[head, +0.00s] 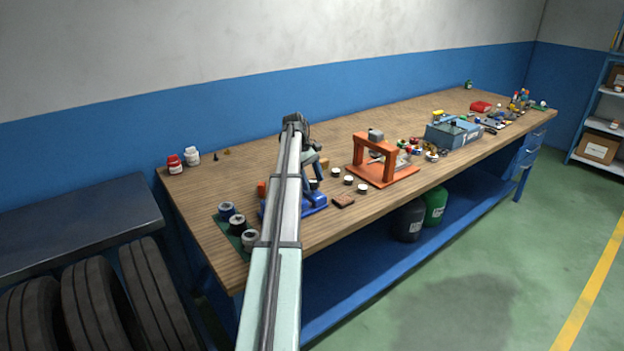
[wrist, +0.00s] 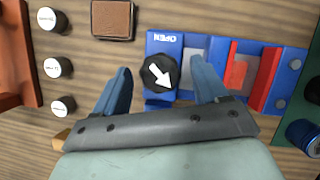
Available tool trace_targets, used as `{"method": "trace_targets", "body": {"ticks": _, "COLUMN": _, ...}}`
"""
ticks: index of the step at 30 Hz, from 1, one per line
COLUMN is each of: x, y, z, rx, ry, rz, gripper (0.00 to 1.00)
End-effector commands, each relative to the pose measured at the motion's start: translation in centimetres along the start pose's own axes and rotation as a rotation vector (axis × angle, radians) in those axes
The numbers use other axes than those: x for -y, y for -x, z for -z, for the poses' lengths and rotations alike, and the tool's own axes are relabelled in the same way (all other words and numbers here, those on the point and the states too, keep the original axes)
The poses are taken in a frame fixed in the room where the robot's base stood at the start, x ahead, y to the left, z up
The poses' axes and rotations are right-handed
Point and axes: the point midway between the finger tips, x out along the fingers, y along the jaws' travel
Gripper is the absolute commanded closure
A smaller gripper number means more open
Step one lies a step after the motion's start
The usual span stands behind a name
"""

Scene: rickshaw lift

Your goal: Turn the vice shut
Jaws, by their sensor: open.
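The blue vice (wrist: 293,78) lies on the workbench, with red jaw pieces (wrist: 238,75) at its right part in the wrist view. Its black knob (wrist: 150,72) carries a white arrow pointing down-right, and an "OPEN" label sits above the knob. My gripper (wrist: 163,74) is open, with one blue finger on each side of the knob in the wrist view. I cannot tell whether the fingers touch it. In the head view the vice (head: 313,205) is partly hidden behind my arm.
A brown block (wrist: 111,19) and several white-topped dark pots (wrist: 53,67) are left of the vice in the wrist view. An orange frame (head: 388,163) stands to the right in the head view. Dark spools (head: 237,224) sit on a green mat near the bench's left end.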

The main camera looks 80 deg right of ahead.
Motion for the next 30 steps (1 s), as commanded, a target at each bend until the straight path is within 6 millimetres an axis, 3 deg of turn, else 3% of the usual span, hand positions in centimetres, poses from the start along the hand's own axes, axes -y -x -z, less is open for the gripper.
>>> {"method": "trace_targets", "body": {"ticks": 28, "x": 0.6, "y": -0.2, "z": -0.4, "rx": 0.000, "ry": 0.798, "rz": -0.333, "gripper": 0.27}}
{"method": "trace_targets", "body": {"ticks": 30, "x": 0.8, "y": 1.3, "z": -0.3, "rx": 0.000, "ry": 0.797, "rz": -0.333, "gripper": 0.27}}
